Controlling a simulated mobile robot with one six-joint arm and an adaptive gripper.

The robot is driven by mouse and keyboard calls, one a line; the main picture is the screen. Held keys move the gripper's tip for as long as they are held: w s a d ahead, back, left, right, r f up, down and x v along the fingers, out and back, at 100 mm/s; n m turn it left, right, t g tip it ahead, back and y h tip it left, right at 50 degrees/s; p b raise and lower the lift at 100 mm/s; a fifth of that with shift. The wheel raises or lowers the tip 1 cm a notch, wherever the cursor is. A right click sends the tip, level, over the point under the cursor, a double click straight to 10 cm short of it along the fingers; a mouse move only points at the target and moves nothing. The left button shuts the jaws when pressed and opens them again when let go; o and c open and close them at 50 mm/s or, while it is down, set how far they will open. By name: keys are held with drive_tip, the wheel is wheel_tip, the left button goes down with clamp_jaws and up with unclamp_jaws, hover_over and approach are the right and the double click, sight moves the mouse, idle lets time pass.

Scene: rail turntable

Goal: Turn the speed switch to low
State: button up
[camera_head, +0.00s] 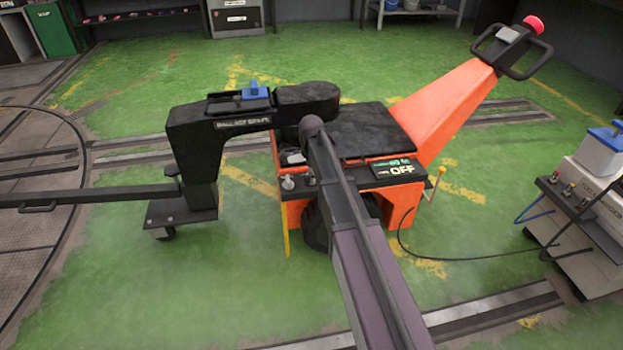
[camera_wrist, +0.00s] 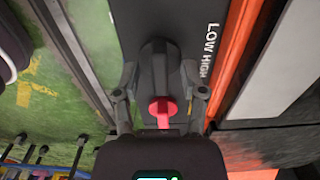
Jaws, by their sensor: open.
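In the wrist view the speed switch is a dark grey knob (camera_wrist: 158,62) with a red end (camera_wrist: 163,112) pointing down the picture. It sits on a dark panel (camera_wrist: 135,18) with the words LOW and HIGH (camera_wrist: 209,50) printed to its right, LOW above HIGH. My gripper (camera_wrist: 159,75) is open, with one finger on each side of the switch. Small gaps seem to show between fingers and knob; I cannot tell whether either touches. In the head view the orange machine (camera_head: 445,105) stands mid-floor, and my arm hides part of it. The switch cannot be made out there.
A black arm-like attachment (camera_head: 225,125) with a caster stands left of the machine. An OFF display (camera_head: 397,168) is on the machine's side. A cable runs to a grey cart (camera_head: 590,190) at the right. Green floor lies open around, crossed by rails (camera_head: 500,310).

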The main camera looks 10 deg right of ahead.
idle(0.3)
clamp_jaws()
